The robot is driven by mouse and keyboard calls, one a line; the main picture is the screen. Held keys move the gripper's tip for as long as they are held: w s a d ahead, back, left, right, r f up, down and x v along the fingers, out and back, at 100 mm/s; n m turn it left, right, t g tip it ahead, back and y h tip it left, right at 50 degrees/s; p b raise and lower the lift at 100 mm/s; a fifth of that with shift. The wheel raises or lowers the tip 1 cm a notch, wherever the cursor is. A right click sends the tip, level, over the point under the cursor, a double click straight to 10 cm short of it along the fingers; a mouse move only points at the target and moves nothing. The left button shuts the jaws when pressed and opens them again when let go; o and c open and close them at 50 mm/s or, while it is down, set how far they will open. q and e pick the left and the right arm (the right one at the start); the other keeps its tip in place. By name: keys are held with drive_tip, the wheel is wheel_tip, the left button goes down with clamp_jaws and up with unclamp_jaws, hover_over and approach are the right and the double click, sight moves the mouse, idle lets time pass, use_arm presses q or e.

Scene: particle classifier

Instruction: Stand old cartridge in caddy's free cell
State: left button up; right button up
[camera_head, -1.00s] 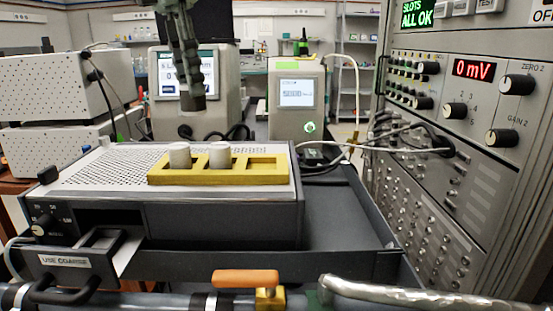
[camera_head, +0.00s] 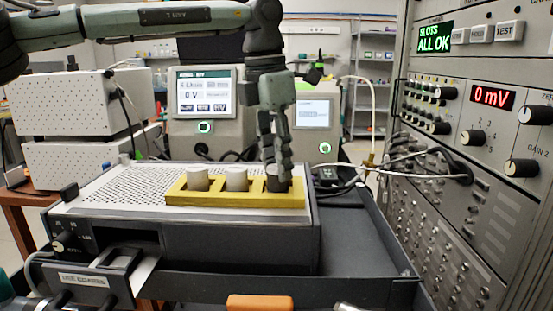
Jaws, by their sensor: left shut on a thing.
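The yellow caddy (camera_head: 220,201) lies on the perforated top of the grey instrument and has a row of cells. Two pale cartridges, one (camera_head: 198,179) at the left and one (camera_head: 236,179) in the middle, stand upright in it. My left gripper (camera_head: 277,170) comes down from above at the caddy's right-hand cell. It is shut on a dark cartridge (camera_head: 277,186), which is upright at that cell. The fingers hide part of the cartridge, and I cannot tell whether its base touches the cell's floor.
The grey instrument (camera_head: 215,245) has an open front slot with a drawer labelled in white (camera_head: 85,281) at the lower left. A dark tray (camera_head: 360,245) with free room lies to its right. A tall instrument rack (camera_head: 470,170) with cables stands at the right.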

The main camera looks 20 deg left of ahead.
sight(270, 169)
use_arm(q)
drive_tip(key=shift+f, duration=0.2)
drive_tip(key=o, duration=1.2)
drive_tip(key=shift+c, duration=0.2)
drive_tip(key=shift+r, duration=0.15)
wheel_tip(270, 169, up, 12)
drive_tip(key=s, duration=0.1)
drive_tip(key=shift+a, duration=0.45)
